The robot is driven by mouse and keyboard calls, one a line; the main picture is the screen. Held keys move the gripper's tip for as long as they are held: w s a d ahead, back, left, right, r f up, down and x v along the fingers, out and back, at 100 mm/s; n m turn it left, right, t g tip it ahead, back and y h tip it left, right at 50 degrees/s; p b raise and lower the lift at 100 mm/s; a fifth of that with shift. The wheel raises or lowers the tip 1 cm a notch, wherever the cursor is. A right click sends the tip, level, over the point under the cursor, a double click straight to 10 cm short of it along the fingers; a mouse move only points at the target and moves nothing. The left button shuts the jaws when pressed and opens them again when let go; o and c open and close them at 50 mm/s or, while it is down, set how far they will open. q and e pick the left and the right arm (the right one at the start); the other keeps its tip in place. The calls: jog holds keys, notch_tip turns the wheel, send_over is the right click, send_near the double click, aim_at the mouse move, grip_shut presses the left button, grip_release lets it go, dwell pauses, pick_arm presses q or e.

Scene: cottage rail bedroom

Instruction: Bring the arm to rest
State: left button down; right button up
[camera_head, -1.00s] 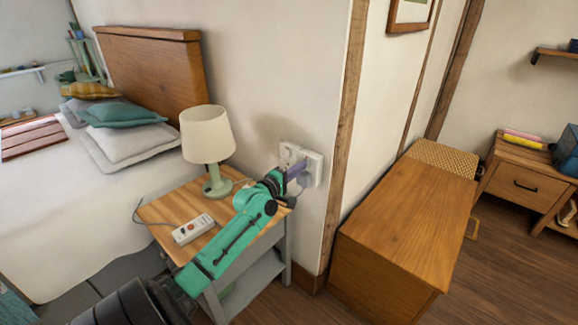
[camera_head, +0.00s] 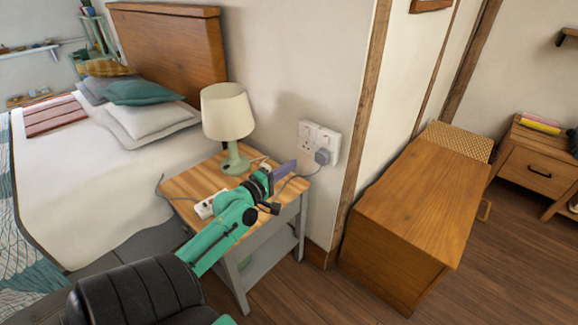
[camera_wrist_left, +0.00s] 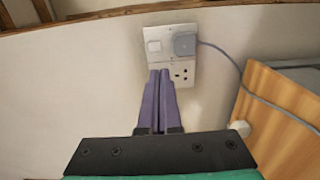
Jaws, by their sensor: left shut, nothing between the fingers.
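My left gripper (camera_head: 284,170) is shut and empty. Its purple fingers are in front of the wall, below and left of the wall socket (camera_head: 308,138) in the head view. In the left wrist view the shut fingers (camera_wrist_left: 161,78) point toward the double socket plate (camera_wrist_left: 182,48). A grey plug (camera_head: 322,157) sits in one outlet of the plate, apart from the fingers; it also shows in the left wrist view (camera_wrist_left: 185,43). Its cord runs down toward the nightstand. My right gripper is not in view.
The nightstand (camera_head: 185,184) under my left arm carries a lamp (camera_head: 228,113) and a white power strip (camera_head: 205,207), partly hidden by the arm. The bed (camera_head: 90,190) is at left. A wooden chest (camera_head: 415,215) stands right of the wall corner. Floor shows at lower right.

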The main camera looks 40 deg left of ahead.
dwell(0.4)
pick_arm(q)
jog(key=s+d+f+m+g+y+p, duration=0.1)
jog(key=s+f+m+g+p, duration=0.45)
jog(key=f, duration=0.95)
jog(key=s+d+f+m+g, duration=0.1)
jog(key=s+f+m+g, duration=0.15)
jog(key=s+f, duration=0.9)
jog(key=s+d+f+m+g+p, duration=0.1)
jog(key=s+d+f+m+g, duration=0.3)
jog(key=s, duration=0.6)
jog(key=s+d+f+m+g+h+p, duration=0.1)
jog(key=s+d+f+m+g, duration=0.3)
jog(key=s+d+f+m, duration=0.4)
jog(key=s+d+f+p, duration=0.1)
jog(key=s+d+f, duration=0.1)
jog(key=f, duration=0.3)
jog(key=shift+s+d+m+g, duration=0.35)
jog(key=shift+s+m+g, duration=0.05)
jog(key=shift+s, duration=0.15)
